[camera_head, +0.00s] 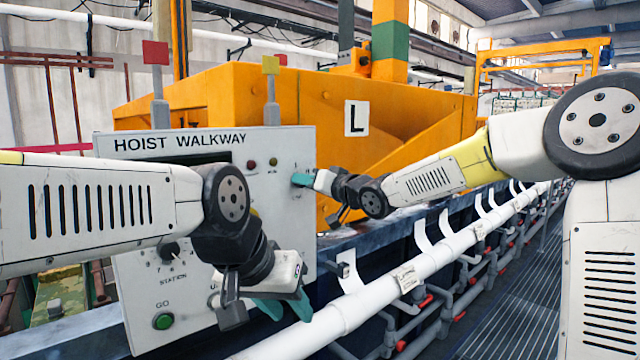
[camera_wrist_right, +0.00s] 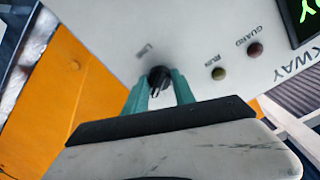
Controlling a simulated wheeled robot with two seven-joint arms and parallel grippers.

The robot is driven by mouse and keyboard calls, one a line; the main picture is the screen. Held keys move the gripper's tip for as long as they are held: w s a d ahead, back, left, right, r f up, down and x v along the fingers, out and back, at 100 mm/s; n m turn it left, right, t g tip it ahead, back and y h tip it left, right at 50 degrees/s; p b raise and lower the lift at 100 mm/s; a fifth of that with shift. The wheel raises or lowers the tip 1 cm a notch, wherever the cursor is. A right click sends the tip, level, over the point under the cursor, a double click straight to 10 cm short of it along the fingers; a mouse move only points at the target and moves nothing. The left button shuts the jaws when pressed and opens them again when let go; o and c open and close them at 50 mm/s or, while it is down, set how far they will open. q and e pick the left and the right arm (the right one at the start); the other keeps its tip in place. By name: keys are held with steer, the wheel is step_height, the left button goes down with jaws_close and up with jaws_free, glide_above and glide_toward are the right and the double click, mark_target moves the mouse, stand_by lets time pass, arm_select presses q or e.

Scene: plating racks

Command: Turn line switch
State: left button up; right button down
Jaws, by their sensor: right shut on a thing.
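The line switch (camera_wrist_right: 158,77) is a small black knob on the white HOIST WALKWAY panel (camera_head: 280,150), seen in the right wrist view beside a faint, unreadable label. My right gripper (camera_head: 301,180) is at the panel's upper right, its teal fingers on either side of the knob and shut on it. In the head view the fingers hide the knob. My left gripper (camera_head: 285,309) hangs low in front of the panel's lower right corner, its teal fingers apart and empty, pointing down and right.
The panel also carries a green GO button (camera_head: 163,321), a STATION knob (camera_head: 170,250) and small red and yellow lamps. A red-topped post (camera_head: 156,55) and a yellow-topped post (camera_head: 271,66) stand above it. A white pipe (camera_head: 440,258) runs along the right. An orange hoist body (camera_head: 215,95) is behind.

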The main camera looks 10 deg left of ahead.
stand_by(0.4)
steer(key=c, duration=1)
jaws_free()
steer(key=shift+c, duration=0.2)
steer(key=v, duration=0.7)
steer(key=shift+s+d, duration=0.25)
steer(key=shift+d, duration=0.05)
